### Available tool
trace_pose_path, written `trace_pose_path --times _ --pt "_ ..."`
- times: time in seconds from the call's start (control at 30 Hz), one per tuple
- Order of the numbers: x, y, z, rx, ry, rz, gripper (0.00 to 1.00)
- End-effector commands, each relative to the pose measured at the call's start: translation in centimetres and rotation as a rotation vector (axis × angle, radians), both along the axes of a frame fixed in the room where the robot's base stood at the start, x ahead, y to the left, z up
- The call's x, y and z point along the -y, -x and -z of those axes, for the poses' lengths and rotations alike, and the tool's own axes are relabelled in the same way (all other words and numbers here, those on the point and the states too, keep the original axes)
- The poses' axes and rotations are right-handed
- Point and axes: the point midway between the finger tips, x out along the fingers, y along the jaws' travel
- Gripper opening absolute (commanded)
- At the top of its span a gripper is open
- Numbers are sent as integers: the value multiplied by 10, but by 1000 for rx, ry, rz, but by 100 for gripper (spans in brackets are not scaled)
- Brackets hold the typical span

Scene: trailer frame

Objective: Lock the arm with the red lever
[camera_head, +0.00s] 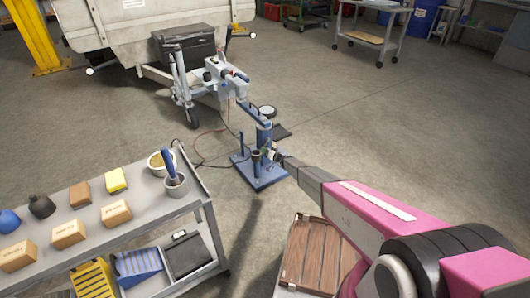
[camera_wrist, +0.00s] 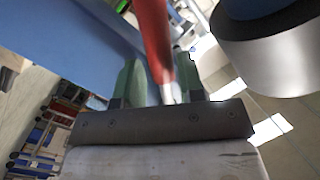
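The red lever (camera_wrist: 154,40) runs down the middle of the wrist view, turning pale at its lower end. My gripper (camera_wrist: 160,80) has its two green fingers on either side of this lower part. I cannot tell whether both fingers press on it. A blue arm or beam (camera_wrist: 60,40) fills the upper left of that view. In the head view, my gripper (camera_head: 270,153) reaches the blue stand (camera_head: 264,132) on its square base plate (camera_head: 262,180). A short blue arm (camera_head: 252,114) slopes from the stand towards the trailer coupling. The lever cannot be made out there.
A silver and blue cylinder (camera_wrist: 280,60) is close on the right in the wrist view. The trailer coupling (camera_head: 215,80) with its jockey wheel stands behind the stand. A grey cart (camera_head: 110,230) with boxes is at left, a wooden crate (camera_head: 312,255) in front.

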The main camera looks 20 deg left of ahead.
Motion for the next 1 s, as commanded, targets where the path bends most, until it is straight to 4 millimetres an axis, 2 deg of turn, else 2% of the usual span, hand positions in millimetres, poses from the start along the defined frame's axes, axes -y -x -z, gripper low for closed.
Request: trace_pose_path --times 0.27,0.7,1.0 --pt "22 11 -2 -1 -1 1 36" --pt "91 43 -6 1 1 1 36" --pt "98 45 -6 1 1 1 36"
